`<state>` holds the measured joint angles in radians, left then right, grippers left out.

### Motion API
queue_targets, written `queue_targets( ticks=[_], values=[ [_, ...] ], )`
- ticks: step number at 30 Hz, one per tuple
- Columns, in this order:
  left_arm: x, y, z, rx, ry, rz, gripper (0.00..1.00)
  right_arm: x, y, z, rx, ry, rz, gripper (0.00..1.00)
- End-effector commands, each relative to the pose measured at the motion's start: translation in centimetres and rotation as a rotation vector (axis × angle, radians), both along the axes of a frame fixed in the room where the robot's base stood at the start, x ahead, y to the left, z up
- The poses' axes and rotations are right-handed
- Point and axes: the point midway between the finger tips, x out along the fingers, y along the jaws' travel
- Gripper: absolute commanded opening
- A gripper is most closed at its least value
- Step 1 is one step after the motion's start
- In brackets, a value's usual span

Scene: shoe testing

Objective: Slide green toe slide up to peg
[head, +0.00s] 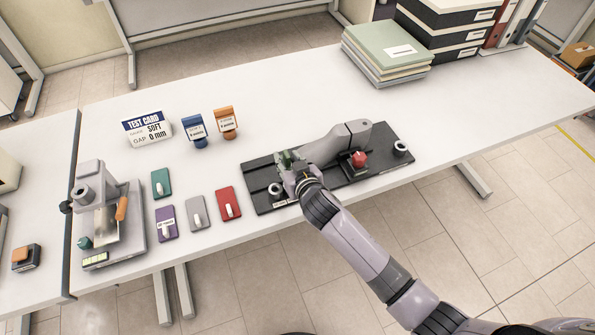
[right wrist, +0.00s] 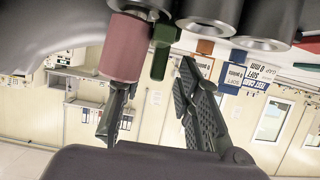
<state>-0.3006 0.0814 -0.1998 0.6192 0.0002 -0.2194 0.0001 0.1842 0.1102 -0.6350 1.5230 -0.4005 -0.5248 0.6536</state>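The green toe slide (head: 287,158) sits at the left part of the black base plate (head: 262,171), by the tip of the grey shoe form (head: 335,145). My right gripper (head: 289,176) is at the slide's near side and partly covers it. In the right wrist view its two fingers (right wrist: 155,95) stand apart with nothing clearly between them. A green upright piece (right wrist: 162,50) shows beyond the fingertips, beside a pinkish cylinder (right wrist: 122,48). I cannot tell which part is the peg, or whether the fingers touch the slide. My left gripper is not in view.
A red knob (head: 359,158) and a dark round post (head: 400,147) stand on the plate's right part. Several coloured cards, including a red one (head: 229,203), lie left of it. A test card (head: 146,129) stands behind. The table's front edge is close.

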Motion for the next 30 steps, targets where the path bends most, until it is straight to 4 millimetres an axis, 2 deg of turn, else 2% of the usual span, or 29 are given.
queue_targets(
  ticks=[6, 13, 18, 26, 30],
  values=[
    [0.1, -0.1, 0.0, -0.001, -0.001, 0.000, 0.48, -4.0, -1.3, 1.6, 0.001, 0.001, 0.001, 0.32],
    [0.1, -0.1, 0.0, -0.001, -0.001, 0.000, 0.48, -7.1, -2.3, 3.0, 0.000, 0.002, -0.001, 0.32],
    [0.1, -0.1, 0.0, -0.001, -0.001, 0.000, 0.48, -8.0, -2.6, 3.5, -0.001, 0.001, -0.001, 0.32],
    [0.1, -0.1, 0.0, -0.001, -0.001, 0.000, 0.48, -8.1, -2.7, 3.6, -0.001, 0.000, -0.001, 0.32],
    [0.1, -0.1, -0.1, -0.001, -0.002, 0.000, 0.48, -8.0, -3.0, 3.3, -0.011, 0.010, -0.002, 0.39]
  ],
)
